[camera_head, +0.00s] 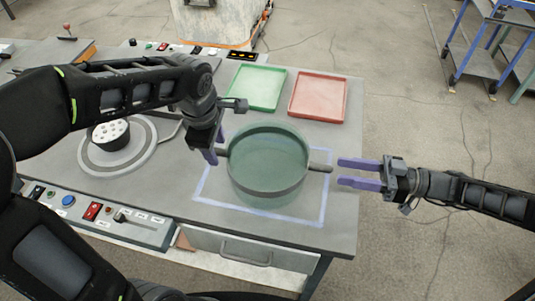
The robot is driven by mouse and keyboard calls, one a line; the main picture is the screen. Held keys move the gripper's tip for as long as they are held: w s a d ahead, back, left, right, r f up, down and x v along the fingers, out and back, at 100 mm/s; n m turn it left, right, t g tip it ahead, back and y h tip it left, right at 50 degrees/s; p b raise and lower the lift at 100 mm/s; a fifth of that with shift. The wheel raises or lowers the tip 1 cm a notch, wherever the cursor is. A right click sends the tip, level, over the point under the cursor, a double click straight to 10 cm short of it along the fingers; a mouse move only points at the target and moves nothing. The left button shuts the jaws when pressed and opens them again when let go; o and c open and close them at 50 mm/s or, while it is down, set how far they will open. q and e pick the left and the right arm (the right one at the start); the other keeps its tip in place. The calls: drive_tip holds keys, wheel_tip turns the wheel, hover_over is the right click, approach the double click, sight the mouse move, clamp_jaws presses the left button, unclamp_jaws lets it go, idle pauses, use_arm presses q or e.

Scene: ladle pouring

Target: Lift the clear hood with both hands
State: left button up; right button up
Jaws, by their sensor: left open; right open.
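The clear hood (268,164) is a round, greenish see-through cover with a dark rim and a short handle on each side. It stands on the table inside a pale blue square outline. My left gripper (211,157) is open, with its purple fingers pointing down at the left handle; I cannot tell whether they straddle it. My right gripper (358,174) is open, its two purple fingers pointing left. Their tips are just to the right of the right handle (320,168), apart from it.
A green tray (257,108) and a red tray (318,116) lie behind the hood. A round plate with a white-topped dark cylinder (110,134) is at the left. A control panel (98,214) runs along the front left edge. A blue-framed cart (480,50) stands at the far right.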

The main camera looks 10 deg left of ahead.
sight(329, 166)
use_arm(q)
drive_tip(key=f, duration=0.2)
drive_tip(key=w+f, duration=0.1)
drive_tip(key=f, duration=0.2)
use_arm(e)
drive_tip(key=a, duration=0.5)
use_arm(q)
drive_tip(key=shift+c, duration=0.5)
use_arm(e)
drive_tip(key=shift+c, duration=0.4)
use_arm(q)
clamp_jaws()
use_arm(e)
clamp_jaws()
